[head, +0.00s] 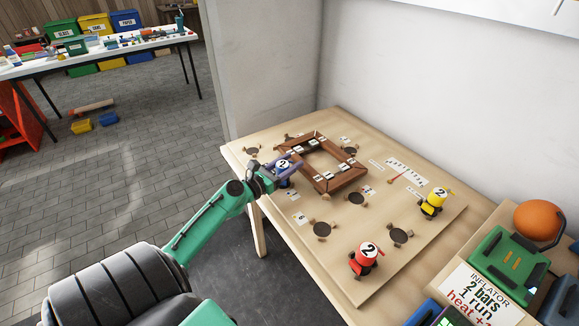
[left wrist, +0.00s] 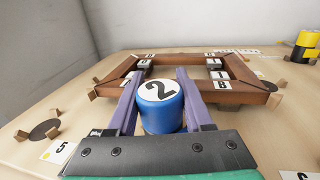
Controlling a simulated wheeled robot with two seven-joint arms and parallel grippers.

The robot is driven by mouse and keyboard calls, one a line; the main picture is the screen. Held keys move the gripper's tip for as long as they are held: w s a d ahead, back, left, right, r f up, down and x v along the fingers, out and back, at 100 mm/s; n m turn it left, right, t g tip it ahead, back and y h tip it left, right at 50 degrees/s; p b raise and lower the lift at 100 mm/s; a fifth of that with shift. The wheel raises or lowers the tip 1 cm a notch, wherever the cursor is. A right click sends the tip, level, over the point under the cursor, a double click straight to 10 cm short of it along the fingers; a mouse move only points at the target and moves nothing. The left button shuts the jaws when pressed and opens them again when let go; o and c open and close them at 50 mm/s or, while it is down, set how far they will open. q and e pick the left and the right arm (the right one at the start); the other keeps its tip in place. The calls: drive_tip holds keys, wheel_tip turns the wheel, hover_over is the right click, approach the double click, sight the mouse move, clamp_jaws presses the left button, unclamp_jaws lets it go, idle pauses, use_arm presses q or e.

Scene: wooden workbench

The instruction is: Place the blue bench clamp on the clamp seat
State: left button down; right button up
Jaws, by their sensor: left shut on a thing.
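My left gripper (head: 281,172) is shut on the blue bench clamp (head: 285,183), a blue body with a white top marked 2. The clamp also shows between the two purple fingers in the left wrist view (left wrist: 160,117). It is at the left corner of the brown wooden frame (head: 347,181); whether it touches the board is unclear. Several dark round seats lie around the frame, among them a seat at the left (head: 252,151), one in front (head: 322,230) and one at the right front (head: 400,233). Which is the clamp seat is not clear. My right gripper is not in view.
A red clamp (head: 366,262) and a yellow clamp (head: 432,204), both marked 2, stand on the board (head: 350,280). An orange ball (head: 538,221), a green device (head: 506,262) and an inflator sign (head: 478,295) are at the right. White walls stand behind the bench.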

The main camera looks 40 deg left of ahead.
use_arm(q)
drive_tip(key=c, duration=0.7)
unclamp_jaws()
drive_tip(key=shift+f, duration=0.1)
drive_tip(key=o, duration=0.4)
